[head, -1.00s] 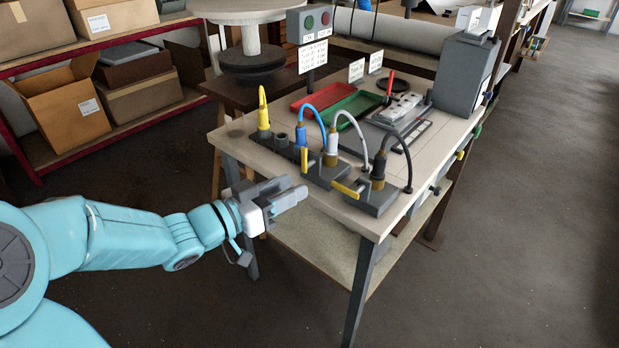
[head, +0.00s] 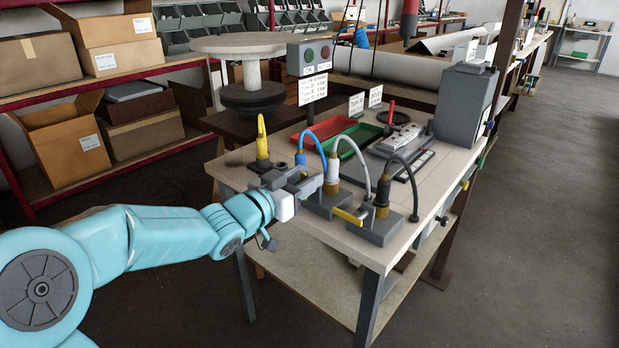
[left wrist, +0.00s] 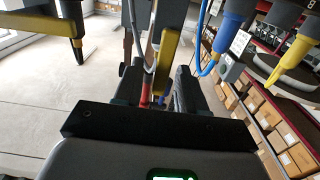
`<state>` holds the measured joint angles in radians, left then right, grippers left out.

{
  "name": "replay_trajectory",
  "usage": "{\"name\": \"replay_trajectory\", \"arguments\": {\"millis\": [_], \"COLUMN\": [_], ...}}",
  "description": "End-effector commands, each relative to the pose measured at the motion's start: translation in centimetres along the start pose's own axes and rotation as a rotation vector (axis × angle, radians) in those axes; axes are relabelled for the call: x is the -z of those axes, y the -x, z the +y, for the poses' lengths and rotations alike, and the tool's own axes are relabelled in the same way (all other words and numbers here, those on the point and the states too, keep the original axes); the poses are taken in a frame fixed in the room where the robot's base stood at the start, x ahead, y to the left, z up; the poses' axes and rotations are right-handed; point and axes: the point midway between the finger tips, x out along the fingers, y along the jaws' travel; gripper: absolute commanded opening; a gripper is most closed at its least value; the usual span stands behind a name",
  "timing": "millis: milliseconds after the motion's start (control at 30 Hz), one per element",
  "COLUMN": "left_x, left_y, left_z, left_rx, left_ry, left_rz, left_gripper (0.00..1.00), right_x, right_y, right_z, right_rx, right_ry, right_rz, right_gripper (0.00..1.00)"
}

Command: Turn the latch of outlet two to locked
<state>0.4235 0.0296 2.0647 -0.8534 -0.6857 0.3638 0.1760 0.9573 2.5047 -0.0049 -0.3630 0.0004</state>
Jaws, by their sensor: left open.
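Outlet blocks with plugged cables stand along the table's front edge; I cannot read which is outlet two. The white-plug outlet (head: 326,206) is partly covered by my left gripper (head: 310,182) in the head view. Its yellow latch (left wrist: 165,65) shows in the left wrist view, between the two fingers of my left gripper (left wrist: 160,88), which is open. Whether a finger touches the latch I cannot tell. The black-cable outlet (head: 375,233) has another yellow latch (head: 347,217), pointing left in the head view; this latch also shows in the left wrist view (left wrist: 70,20). My right gripper is out of view.
A blue plug (head: 300,160) and a yellow plug (head: 262,138) stand close to my gripper. Behind are a red tray (head: 325,130), a green tray (head: 358,140) and a grey box (head: 463,105). A two-light sign post (head: 309,60) rises behind the plugs. The floor to the right is clear.

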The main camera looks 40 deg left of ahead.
Motion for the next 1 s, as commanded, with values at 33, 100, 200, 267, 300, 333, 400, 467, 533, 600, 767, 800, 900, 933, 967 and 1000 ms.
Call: {"name": "replay_trajectory", "arguments": {"millis": [33,100,200,267,300,333,400,467,533,600,767,800,900,933,967,1000], "left_x": [-0.1,-0.1,0.0,0.0,0.0,0.0,0.0,0.0,0.0,0.0,0.0,0.0,0.1,0.1,0.1,0.1], "left_y": [-0.7,-1.4,-1.9,-2.0,-2.1,-2.1,-2.1,-2.0,-2.0,-2.0,-2.0,-2.0,-2.0,-2.0,-2.0,-2.0], "left_z": [0.0,0.0,0.0,0.0,0.0,0.0,0.0,0.0,0.0,0.0,0.0,0.0,-0.1,-0.1,-0.1,-0.2], "left_rx": [-0.001,-0.001,0.000,0.001,0.001,0.001,0.001,0.001,0.001,0.001,0.001,0.001,0.000,0.000,0.000,0.000], "left_ry": [0.000,0.000,0.001,0.000,0.000,0.000,0.000,0.000,0.000,0.000,0.000,0.002,0.014,0.020,0.028,0.042], "left_rz": [-0.001,0.000,0.000,0.000,0.000,0.000,0.000,0.000,0.000,0.000,-0.001,-0.001,-0.001,-0.001,-0.001,-0.002], "left_gripper": [0.40,0.40,0.40,0.40,0.40,0.40,0.40,0.40,0.24,0.01,0.00,0.00,0.00,0.00,0.00,0.00], "right_x": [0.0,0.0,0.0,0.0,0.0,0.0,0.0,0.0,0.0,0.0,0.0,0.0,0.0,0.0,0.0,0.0], "right_y": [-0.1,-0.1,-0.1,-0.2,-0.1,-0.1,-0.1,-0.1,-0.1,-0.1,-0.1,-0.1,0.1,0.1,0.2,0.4], "right_z": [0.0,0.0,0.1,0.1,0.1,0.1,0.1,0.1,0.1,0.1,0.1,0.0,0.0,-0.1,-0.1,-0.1], "right_rx": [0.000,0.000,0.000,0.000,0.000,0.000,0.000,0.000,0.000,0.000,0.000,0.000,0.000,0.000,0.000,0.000], "right_ry": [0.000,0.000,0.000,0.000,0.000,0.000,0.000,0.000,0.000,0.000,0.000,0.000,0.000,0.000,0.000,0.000], "right_rz": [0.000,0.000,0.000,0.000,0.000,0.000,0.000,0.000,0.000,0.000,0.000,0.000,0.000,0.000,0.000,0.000], "right_gripper": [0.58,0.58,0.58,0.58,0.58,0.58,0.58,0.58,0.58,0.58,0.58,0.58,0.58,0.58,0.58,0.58]}}
